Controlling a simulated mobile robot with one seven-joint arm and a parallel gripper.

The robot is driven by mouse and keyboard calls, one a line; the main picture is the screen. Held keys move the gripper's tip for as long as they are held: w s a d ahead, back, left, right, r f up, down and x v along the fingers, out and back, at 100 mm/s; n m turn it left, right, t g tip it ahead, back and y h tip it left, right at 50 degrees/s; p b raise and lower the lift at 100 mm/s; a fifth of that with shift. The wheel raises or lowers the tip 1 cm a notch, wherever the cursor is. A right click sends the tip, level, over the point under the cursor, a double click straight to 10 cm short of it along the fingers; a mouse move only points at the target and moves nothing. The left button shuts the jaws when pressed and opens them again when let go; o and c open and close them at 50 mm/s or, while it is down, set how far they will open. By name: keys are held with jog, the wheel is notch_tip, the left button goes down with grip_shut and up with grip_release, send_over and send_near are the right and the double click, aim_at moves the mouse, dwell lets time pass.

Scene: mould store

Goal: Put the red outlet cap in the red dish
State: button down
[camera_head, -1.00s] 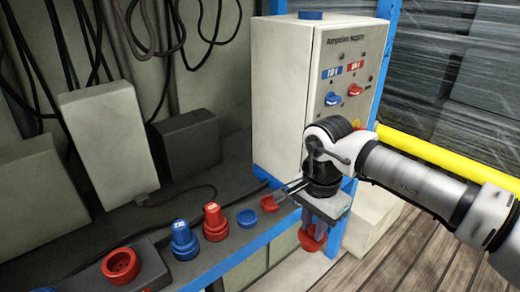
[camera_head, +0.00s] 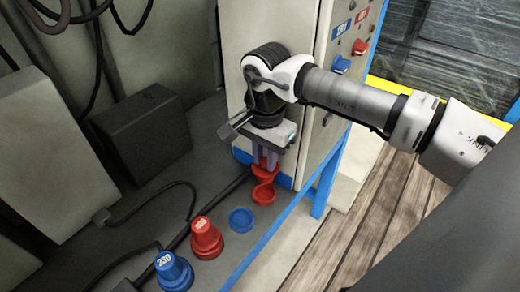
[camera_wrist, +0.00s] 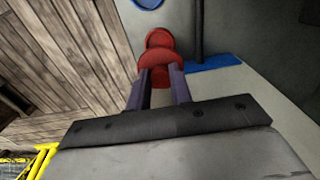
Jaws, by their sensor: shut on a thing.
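My gripper (camera_head: 265,160) is shut on the red outlet cap (camera_head: 265,172) and holds it pointing down. The red dish (camera_head: 264,195) sits on the grey bench just below the cap in the head view. The cap overlaps the dish's far part there, and I cannot tell whether they touch. In the wrist view the cap (camera_wrist: 163,58) is between the fingertips (camera_wrist: 160,78), with the red dish (camera_wrist: 160,38) partly hidden just beyond it.
A blue dish (camera_head: 241,219) lies nearer on the bench. A red plug (camera_head: 206,238) and a blue plug (camera_head: 173,272) stand to its left. The pale supply cabinet (camera_head: 310,110) rises close beside my gripper. A dark box (camera_head: 142,133) stands at the left.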

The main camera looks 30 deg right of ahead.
aim_at(265, 173)
jog(key=shift+f+b, duration=1.85)
jog(key=shift+f, duration=0.8)
jog(key=shift+a, duration=0.15)
jog(key=shift+f+b, duration=0.8)
jog(key=shift+b, duration=0.1)
jog(key=c, duration=0.8)
grip_release()
jog(key=shift+o, duration=0.2)
jog(key=shift+r, duration=0.15)
jog(key=shift+r+p, duration=2.6)
jog(key=shift+r, duration=1.05)
